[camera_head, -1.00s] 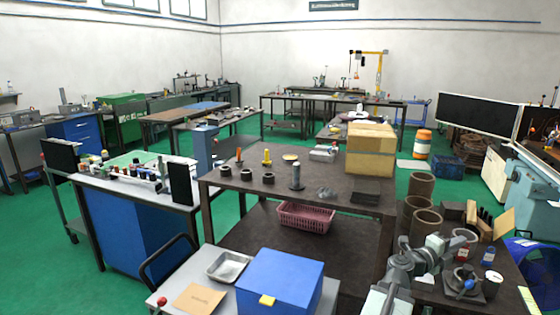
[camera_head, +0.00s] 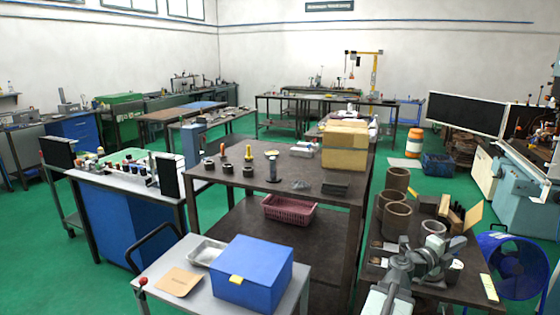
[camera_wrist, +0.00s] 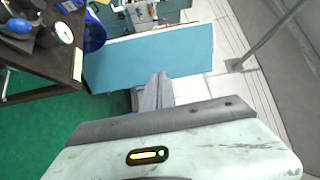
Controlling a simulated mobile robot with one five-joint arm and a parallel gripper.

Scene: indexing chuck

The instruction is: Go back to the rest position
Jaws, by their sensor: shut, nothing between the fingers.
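My arm (camera_head: 398,268) rises at the bottom right in the head view, over the near right dark bench (camera_head: 430,290). Its folded end hides much of that bench, and I cannot make out the fingers there. In the wrist view my gripper (camera_wrist: 158,80) shows its grey fingers close together, shut and empty. They point up the picture toward a flat blue panel (camera_wrist: 150,55), apart from the bench. The bench (camera_wrist: 40,65) is at the upper left there, with a dark round part, a blue knob and a white-faced round item (camera_wrist: 62,33) on it.
Several brown tubes (camera_head: 397,181) stand on the near right bench. A blue fan (camera_head: 512,265) is right of it. A blue box (camera_head: 254,272) sits on a grey cart at front. A dark table (camera_head: 310,180) holds a carton (camera_head: 345,150). Green floor (camera_head: 75,265) is free at left.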

